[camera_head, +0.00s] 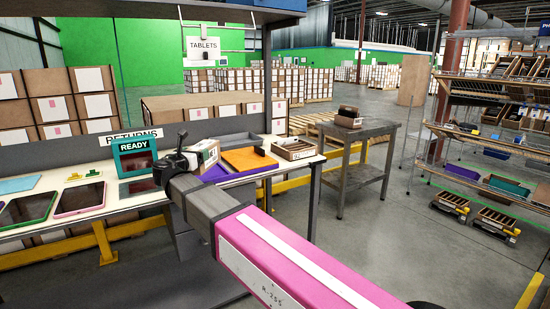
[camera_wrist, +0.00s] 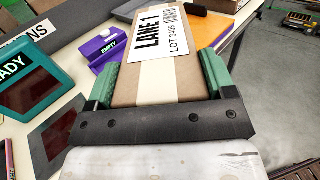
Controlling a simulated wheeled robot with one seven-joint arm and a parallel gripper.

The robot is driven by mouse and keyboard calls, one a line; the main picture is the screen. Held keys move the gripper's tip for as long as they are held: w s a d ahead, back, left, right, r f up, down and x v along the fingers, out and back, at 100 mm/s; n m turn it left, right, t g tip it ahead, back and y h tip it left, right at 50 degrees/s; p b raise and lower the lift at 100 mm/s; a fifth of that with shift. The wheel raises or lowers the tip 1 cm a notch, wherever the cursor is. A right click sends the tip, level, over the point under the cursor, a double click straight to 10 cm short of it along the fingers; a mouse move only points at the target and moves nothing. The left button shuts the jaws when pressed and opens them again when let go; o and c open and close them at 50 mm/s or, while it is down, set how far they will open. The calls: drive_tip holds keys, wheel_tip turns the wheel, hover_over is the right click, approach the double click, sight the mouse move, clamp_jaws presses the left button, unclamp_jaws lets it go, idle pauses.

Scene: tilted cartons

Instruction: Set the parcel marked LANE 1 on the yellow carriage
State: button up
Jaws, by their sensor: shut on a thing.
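A brown parcel with a white label reading LANE 1 (camera_wrist: 158,35) is between the green fingers of my gripper (camera_wrist: 160,76). In the head view the parcel (camera_head: 208,150) is at the end of my arm, over the white table; whether it touches anything below cannot be told. My gripper (camera_head: 188,160) is shut on it. A flat orange-yellow piece (camera_head: 248,160) lies on the table just right of the parcel and also shows in the wrist view (camera_wrist: 205,29). I cannot tell whether it is the yellow carriage. The parcel partly hides a purple piece (camera_head: 215,173).
A teal READY frame (camera_head: 134,158) stands left of my gripper. A brown divided tray (camera_head: 294,149) and grey tray (camera_head: 237,139) sit farther along. Tablets (camera_head: 80,198) lie at the left.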

drive_tip(key=shift+w+d+f, duration=0.1)
drive_tip(key=shift+d+f, duration=0.1)
drive_tip(key=shift+d, duration=0.3)
drive_tip(key=shift+w+d+f+h, duration=0.15)
drive_tip(key=shift+d+f+h, duration=0.05)
drive_tip(key=shift+d+h, duration=0.1)
drive_tip(key=s+d+f+m+g+h, duration=0.1)
drive_tip(key=d+f, duration=0.5)
drive_tip(key=d, duration=0.9)
drive_tip(key=s+d+f+m+g+h, duration=0.1)
drive_tip(key=d+f+m+g+h, duration=0.2)
drive_tip(key=d+f, duration=0.4)
drive_tip(key=s+d+f+m+g+h, duration=0.1)
drive_tip(key=d+f+h, duration=0.4)
drive_tip(key=d, duration=1.9)
drive_tip(key=f+m+g, duration=0.1)
drive_tip(key=m, duration=0.1)
drive_tip(key=shift+s+d+f+m+g+h, duration=0.25)
drive_tip(key=shift+s+f+m+g+h, duration=0.05)
drive_tip(key=shift+f+m, duration=0.1)
